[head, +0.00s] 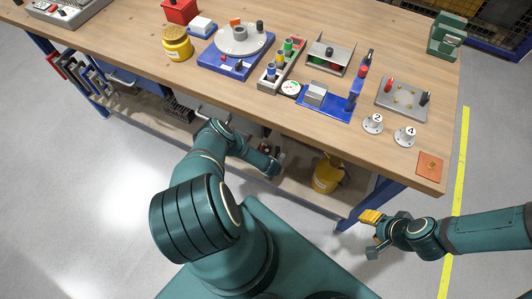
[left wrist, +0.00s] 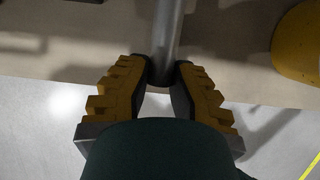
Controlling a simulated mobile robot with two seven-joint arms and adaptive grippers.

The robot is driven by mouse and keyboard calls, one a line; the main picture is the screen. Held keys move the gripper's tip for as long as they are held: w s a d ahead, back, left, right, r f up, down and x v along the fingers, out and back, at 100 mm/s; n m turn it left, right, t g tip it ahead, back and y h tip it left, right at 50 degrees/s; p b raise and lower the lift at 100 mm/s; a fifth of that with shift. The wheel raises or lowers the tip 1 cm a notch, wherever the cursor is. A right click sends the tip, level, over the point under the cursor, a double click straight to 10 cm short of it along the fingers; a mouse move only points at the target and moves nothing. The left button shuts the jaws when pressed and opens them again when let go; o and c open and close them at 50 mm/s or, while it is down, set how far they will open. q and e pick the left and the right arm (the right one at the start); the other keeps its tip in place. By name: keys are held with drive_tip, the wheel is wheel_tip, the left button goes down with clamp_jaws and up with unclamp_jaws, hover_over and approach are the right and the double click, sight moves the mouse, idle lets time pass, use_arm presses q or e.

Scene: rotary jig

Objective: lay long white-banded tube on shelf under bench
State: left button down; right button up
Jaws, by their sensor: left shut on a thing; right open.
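In the left wrist view my left gripper (left wrist: 162,78) is shut on a grey tube (left wrist: 166,35). The tube runs away from the fingers, above the pale lower shelf (left wrist: 235,70). No white band shows on the visible part. In the head view my left arm reaches under the front edge of the bench (head: 330,135); its fingers and the tube cannot be made out there. The shelf (head: 294,186) shows below the benchtop. My right gripper (head: 371,235) is open and empty, in front of the bench's right leg.
A yellow container (head: 327,175) stands on the shelf, right of my left arm; it also shows in the left wrist view (left wrist: 300,42). A blue bench leg (head: 372,203) is at the right. The benchtop holds a rotary jig (head: 238,42) and several fixtures. The floor in front is clear.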

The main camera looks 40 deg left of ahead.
use_arm(q)
wheel_tip(320, 180, down, 6)
drive_tip(key=b, duration=0.2)
drive_tip(key=shift+b, duration=0.35)
drive_tip(key=shift+f, duration=0.15)
drive_tip(key=c, duration=1)
unclamp_jaws()
drive_tip(key=p+v, duration=0.6)
drive_tip(key=v, duration=0.6)
